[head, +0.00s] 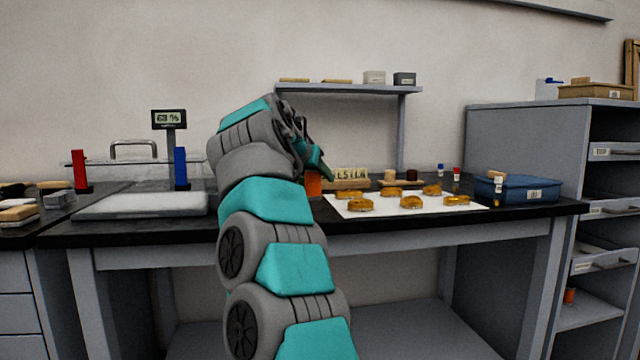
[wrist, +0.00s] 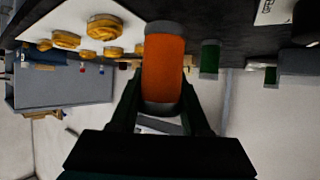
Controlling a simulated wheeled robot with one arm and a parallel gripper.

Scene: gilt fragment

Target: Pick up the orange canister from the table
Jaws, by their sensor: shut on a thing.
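The orange canister (wrist: 163,68) has grey ends and sits between the two fingers of my gripper (wrist: 160,100) in the wrist view. My gripper is shut on it. In the head view a small part of the orange canister (head: 313,185) shows just below my gripper (head: 318,170), in front of the back part of the black-topped table (head: 400,228). My arm hides much of the area around it. I cannot tell whether the canister touches the table.
A white sheet (head: 390,211) with several golden pieces lies right of my gripper. A blue case (head: 528,189) is at the table's right end. A shelf (head: 350,89) stands behind. A pale tray (head: 140,205) and a blue upright block (head: 181,168) are to the left.

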